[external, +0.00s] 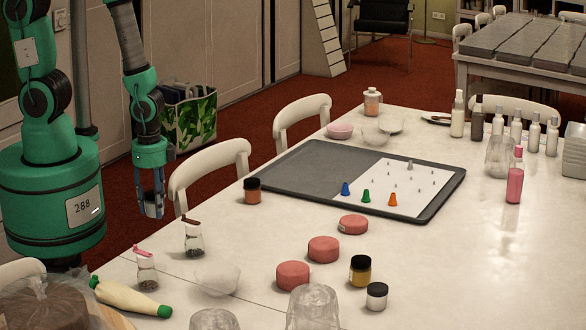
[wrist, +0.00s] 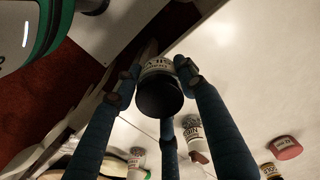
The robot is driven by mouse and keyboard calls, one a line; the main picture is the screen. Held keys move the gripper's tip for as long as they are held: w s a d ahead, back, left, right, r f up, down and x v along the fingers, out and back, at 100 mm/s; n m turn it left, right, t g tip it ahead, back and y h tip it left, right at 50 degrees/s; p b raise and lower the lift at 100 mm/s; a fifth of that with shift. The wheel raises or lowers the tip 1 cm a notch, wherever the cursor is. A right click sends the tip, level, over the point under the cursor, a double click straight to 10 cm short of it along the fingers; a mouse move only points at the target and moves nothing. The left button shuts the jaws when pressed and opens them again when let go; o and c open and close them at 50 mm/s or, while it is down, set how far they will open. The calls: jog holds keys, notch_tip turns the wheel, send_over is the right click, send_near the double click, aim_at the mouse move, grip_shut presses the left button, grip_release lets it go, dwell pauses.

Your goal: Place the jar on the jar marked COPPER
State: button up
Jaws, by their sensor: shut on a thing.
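My gripper (external: 150,192) hangs left of the table, beside the white chair. It is shut on a small jar (external: 153,210), which has a dark end and a pale label in the wrist view (wrist: 160,92). The label's lettering is only partly readable. A jar with copper-coloured contents and a black lid (external: 252,191) stands upright on the table, right of my gripper and near the dark mat's left corner. I cannot read its label. A gold jar (external: 360,270) and a whitish jar with a dark lid (external: 376,297) stand at the front right.
Two shakers (external: 194,240) (external: 147,272) stand near the table's left edge. Several red round tins (external: 323,249) lie in mid-table. A dark mat (external: 300,170) bears a white sheet with coloured cones. The white chair (external: 208,170) stands between my gripper and the table's far side.

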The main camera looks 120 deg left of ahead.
jog(key=a+r+n+p, duration=0.1)
jog(key=a+r+p, duration=0.1)
jog(key=a, duration=0.8)
jog(key=a+r+n+p, duration=0.1)
jog(key=a+r, duration=0.4)
jog(key=a, duration=0.5)
jog(key=shift+w+n+p, duration=0.4)
jog(key=shift+p, duration=0.15)
jog(key=b, duration=0.2)
send_over(252, 180)
jog(key=shift+f, duration=0.8)
jog(key=shift+f, duration=1.75)
jog(key=shift+f, duration=0.15)
